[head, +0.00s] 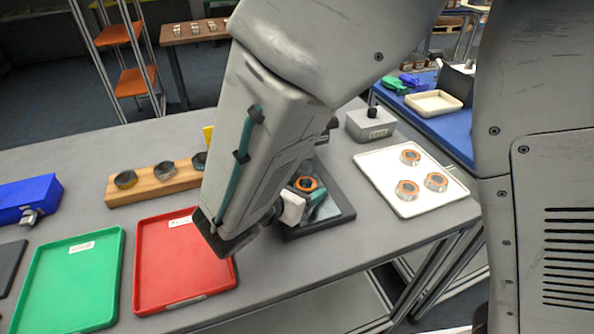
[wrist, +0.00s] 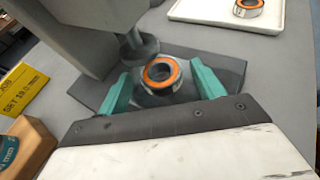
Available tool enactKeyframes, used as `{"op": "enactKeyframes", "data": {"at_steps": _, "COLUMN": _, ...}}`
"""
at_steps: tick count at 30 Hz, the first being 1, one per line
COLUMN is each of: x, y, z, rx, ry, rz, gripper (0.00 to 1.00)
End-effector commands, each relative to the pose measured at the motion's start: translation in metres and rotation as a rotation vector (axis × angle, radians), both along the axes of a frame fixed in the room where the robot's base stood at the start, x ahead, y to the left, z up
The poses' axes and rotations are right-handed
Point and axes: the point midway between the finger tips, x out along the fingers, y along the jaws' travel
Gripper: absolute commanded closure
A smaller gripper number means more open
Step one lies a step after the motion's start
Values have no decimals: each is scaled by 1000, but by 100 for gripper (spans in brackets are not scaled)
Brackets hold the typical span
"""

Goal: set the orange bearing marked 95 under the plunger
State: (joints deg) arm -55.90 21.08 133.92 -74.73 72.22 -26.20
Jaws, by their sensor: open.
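An orange-ringed bearing (wrist: 162,75) sits on a grey round seat on the dark base plate (wrist: 228,72) of the press. It also shows in the head view (head: 306,184); no number on it is readable. The plunger (wrist: 139,47) hangs just behind and to the left of the bearing in the wrist view, with a gap showing; I cannot tell whether they line up. My gripper (wrist: 161,87) is open, its teal fingers on either side of the bearing and apart from it. In the head view my arm hides most of the press.
A white tray (head: 377,167) at right holds three more orange bearings (head: 436,181). A red tray (head: 150,262) and a green tray (head: 60,303) lie left. A wooden block (head: 150,191) with dark round pieces stands behind them. A yellow sign (wrist: 22,89) stands beside the press.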

Motion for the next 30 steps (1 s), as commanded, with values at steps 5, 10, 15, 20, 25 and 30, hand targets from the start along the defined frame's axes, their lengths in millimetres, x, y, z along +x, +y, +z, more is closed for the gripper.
{"op": "enactKeyframes", "data": {"at_steps": 5, "x": -19, "y": 18, "z": 11, "rx": 3, "ry": -2, "rz": 6, "gripper": 32}}
{"op": "enactKeyframes", "data": {"at_steps": 10, "x": -47, "y": 41, "z": 25, "rx": 3, "ry": -2, "rz": 6, "gripper": 32}}
{"op": "enactKeyframes", "data": {"at_steps": 15, "x": -69, "y": 59, "z": 37, "rx": 2, "ry": 0, "rz": 5, "gripper": 32}}
{"op": "enactKeyframes", "data": {"at_steps": 20, "x": -81, "y": 69, "z": 44, "rx": 1, "ry": -1, "rz": 3, "gripper": 32}}
{"op": "enactKeyframes", "data": {"at_steps": 25, "x": -76, "y": 44, "z": 57, "rx": 72, "ry": -1, "rz": -110, "gripper": 32}}
{"op": "enactKeyframes", "data": {"at_steps": 30, "x": -68, "y": -43, "z": 85, "rx": 312, "ry": -22, "rz": -478, "gripper": 32}}
